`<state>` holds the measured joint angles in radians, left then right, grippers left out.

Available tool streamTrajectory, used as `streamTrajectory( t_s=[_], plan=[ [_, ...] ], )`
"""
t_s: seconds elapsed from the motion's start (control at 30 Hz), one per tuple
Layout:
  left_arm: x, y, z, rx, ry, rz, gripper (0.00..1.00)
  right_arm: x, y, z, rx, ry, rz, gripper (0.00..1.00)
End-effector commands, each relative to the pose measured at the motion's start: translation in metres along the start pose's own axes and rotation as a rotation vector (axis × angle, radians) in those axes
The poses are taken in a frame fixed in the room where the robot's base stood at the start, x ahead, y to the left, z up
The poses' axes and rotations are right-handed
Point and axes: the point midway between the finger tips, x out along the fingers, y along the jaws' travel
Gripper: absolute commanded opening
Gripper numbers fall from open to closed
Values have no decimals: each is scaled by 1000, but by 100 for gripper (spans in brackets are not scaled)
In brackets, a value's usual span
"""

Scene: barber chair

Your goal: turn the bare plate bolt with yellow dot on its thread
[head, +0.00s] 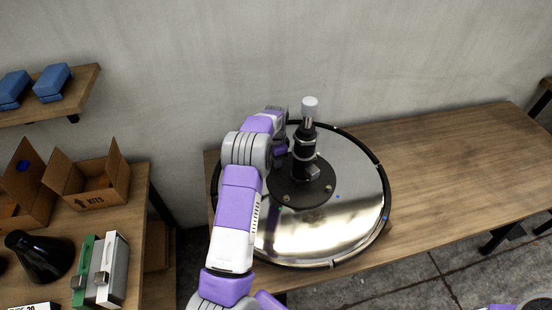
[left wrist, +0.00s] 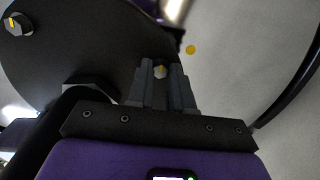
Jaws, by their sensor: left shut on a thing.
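The round black plate (head: 300,196) sits on the shiny disc base (head: 350,215), with the pump column (head: 303,150) upright on it. Bolts show on the plate's front edge, one at the front left (head: 287,198). My left gripper (left wrist: 160,73) is shut on a small bolt (left wrist: 160,71) at the plate's edge; its fingers hide most of the bolt. Another bolt (left wrist: 18,23) with a yellowish mark stands at the upper left of the wrist view. In the head view my left arm hides the fingertips.
The disc lies on a wooden bench (head: 450,160) against a wall; the bench's right part is clear. Small blue dots mark the disc. A side table at left holds a cardboard box (head: 95,180), a black cone (head: 38,256) and cases. Blue blocks (head: 52,82) lie on a shelf.

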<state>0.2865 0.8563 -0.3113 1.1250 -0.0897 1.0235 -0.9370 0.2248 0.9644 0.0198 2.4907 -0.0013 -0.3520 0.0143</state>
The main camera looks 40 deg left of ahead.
Motion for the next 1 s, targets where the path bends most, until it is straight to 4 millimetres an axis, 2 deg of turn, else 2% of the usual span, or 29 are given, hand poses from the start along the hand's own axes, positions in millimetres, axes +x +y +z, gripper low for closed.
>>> streamTrajectory(
  t_s=[0.4, 0.97, 1.0],
  plan=[
    [-1, -1, 0, 197, 2, -2, 0, -5, -2, 0, 0, 0, 0, 46],
    [-1, 0, -1, 225, 4, -2, 0, -6, -2, 0, 0, 0, 0, 46],
    [-1, 0, -1, 225, 4, -2, 27, -6, -2, 0, 0, 0, 0, 46]
  ],
)
